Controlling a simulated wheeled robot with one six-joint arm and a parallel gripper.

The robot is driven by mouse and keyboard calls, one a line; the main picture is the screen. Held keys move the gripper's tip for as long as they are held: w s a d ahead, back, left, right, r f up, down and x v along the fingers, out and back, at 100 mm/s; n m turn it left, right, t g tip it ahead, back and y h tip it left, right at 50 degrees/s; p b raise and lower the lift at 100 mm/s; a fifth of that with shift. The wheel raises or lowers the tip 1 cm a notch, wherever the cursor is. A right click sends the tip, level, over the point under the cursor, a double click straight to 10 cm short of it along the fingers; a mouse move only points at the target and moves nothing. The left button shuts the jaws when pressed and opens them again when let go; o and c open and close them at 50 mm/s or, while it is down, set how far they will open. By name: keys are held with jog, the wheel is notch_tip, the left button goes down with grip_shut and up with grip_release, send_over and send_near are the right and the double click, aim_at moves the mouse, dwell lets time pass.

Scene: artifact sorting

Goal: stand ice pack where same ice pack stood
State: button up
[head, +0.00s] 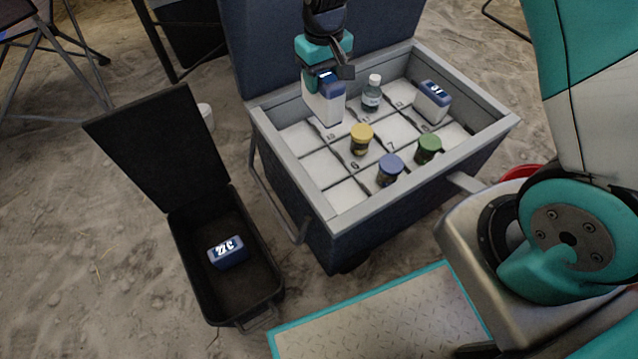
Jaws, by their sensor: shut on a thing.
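My gripper (326,75) is shut on a white ice pack (323,104) with a blue top, held upright over the back-left part of the open cooler (262,125). Its lower end is near the grid floor; I cannot tell whether it touches. Another white ice pack with a blue top (432,104) stands in the cooler's back-right part. A blue ice pack (228,252) with white marking lies in the open black case (262,300) at the lower left; its full shape is partly hidden by the viewing angle.
The cooler's raised lid is behind my gripper. Front-left grid cells look empty.

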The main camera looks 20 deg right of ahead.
jog(key=f+b, duration=0.2)
jog(key=f, duration=0.1)
jog(key=shift+w+a, duration=0.2)
jog(key=shift+a, duration=0.2)
jog(key=shift+f+b, duration=0.35)
jog(key=shift+b, duration=0.05)
notch_tip(320, 180, down, 19)
jog(key=b, duration=0.7)
jog(key=shift+b, duration=0.4)
jog(key=shift+f, duration=0.1)
jog(key=o, duration=1.2)
